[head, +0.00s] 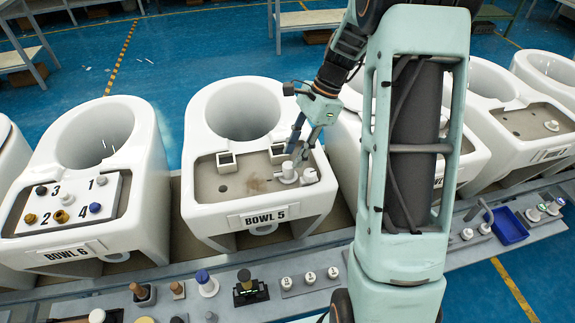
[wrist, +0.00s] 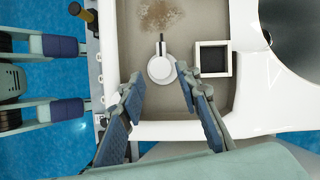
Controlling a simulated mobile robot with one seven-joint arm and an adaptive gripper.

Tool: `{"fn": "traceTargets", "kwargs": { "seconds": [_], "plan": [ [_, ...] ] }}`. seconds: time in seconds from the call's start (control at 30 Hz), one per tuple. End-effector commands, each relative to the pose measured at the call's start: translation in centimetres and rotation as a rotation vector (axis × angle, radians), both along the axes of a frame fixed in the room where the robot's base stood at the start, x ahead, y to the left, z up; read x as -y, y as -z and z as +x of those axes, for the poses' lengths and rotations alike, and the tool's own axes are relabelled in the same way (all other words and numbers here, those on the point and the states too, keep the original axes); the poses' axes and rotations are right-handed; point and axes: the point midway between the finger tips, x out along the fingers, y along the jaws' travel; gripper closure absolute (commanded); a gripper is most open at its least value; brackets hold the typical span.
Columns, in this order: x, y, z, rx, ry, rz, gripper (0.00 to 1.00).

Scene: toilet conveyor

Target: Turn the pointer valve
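The pointer valve (wrist: 161,69) is a round white knob with a thin, dark-tipped pointer toward the top of the wrist view. It sits on the beige deck of the white BOWL 5 unit (head: 203,208). In the head view a white knob (head: 287,173), apparently the same valve, stands just below my fingers. My gripper (head: 298,152) is open above the deck. In the wrist view its two blue-padded fingers (wrist: 160,79) flank the lower side of the knob with gaps visible. Contact and exact height cannot be told.
A square, dark-centred box (wrist: 212,59) stands close beside the valve; another box (head: 226,162) is farther left. A second white fitting (head: 310,176) stands right of the valve. A brown stain (wrist: 162,14) marks the deck. A bench with several knobs (head: 220,308) runs in front.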

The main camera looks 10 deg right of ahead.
Motion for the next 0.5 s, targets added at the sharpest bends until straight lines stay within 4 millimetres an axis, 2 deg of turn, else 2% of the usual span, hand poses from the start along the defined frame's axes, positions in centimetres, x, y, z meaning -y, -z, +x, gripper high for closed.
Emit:
{"fn": "traceTargets", "kwargs": {
  "seconds": [0.03,0.2,0.33,0.5],
  "plan": [
    [-0.4,1.0,-0.1,-0.003,-0.001,0.001,0.69],
    [-1.4,3.3,-0.3,-0.001,-0.001,0.001,0.69],
    [-1.8,4.4,-0.4,-0.001,0.0,0.0,0.69],
    [-1.9,4.8,-0.4,0.001,-0.001,-0.001,0.69]
  ]
}}
